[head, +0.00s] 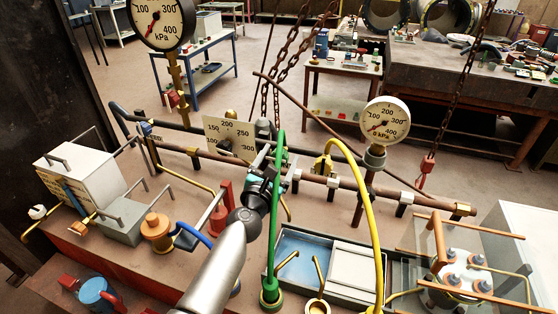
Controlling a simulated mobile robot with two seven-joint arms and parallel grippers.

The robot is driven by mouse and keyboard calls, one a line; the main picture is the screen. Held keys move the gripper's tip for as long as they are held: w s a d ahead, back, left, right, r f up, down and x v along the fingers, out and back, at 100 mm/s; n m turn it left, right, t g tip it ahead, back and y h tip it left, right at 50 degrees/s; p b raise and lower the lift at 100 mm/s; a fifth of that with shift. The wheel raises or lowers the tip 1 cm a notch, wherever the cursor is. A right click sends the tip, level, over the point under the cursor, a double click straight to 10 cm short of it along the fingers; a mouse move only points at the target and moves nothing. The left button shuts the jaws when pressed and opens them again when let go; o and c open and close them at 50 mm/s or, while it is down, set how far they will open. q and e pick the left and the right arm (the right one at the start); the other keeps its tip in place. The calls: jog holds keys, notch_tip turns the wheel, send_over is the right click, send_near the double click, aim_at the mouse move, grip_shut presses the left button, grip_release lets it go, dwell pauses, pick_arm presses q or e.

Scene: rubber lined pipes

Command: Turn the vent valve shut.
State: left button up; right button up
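One arm of mine, which I take as the left, comes in from the bottom left of centre. Its gripper (265,163) is at the middle pipe run, beside the green hose. The fingers are small, dark and overlap the fittings there, so I cannot tell whether they are open or touching anything. No label marks the vent valve. Part of the pipe behind the gripper is hidden. My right gripper is out of view.
Round gauges stand at the upper left (161,22) and right (385,122); a dial plate (230,136) is behind the gripper. The green hose (273,230) and yellow hose (372,215) arch up close by. Chains (285,60) hang behind. A blue-grey tray (300,246) lies right of the arm.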

pick_arm(q)
jog(key=shift+c, duration=0.4)
grip_shut()
dwell(0.4)
jog(key=shift+m, duration=0.4)
jog(key=m, duration=0.3)
jog(key=shift+d+m, duration=0.1)
jog(key=shift+m, duration=0.3)
jog(key=m, duration=0.4)
jog(key=shift+f+m, duration=0.1)
jog(key=shift+m, duration=0.2)
jog(key=m, duration=0.4)
jog(key=shift+b, duration=0.3)
jog(key=m, duration=0.4)
jog(key=shift+f+m, duration=0.15)
jog(key=shift+m, duration=0.15)
